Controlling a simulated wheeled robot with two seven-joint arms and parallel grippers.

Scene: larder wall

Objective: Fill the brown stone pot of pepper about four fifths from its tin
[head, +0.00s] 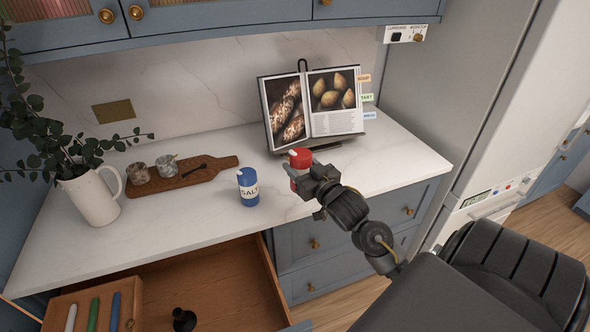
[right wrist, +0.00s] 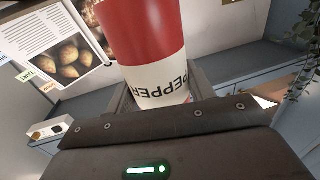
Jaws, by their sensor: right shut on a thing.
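My right gripper (head: 305,180) is shut on the pepper tin (head: 299,158), red on top, and holds it near the front of the counter, before the cookbook. In the right wrist view the tin (right wrist: 143,48) stands between the fingers, red and white, with PEPPER lettering upside down in the picture. Two small stone pots stand on the wooden board at the back left: a brownish one (head: 138,174) at left and a greyer one (head: 167,166) beside it. How full the pots are is too small to tell. My left gripper is out of view.
A blue-and-white SALT tin (head: 248,187) stands between the board (head: 205,175) and my right gripper. An open cookbook (head: 313,108) on a stand is behind. A white jug (head: 91,200) with leafy branches is at left. An open drawer (head: 215,275) sticks out below the counter.

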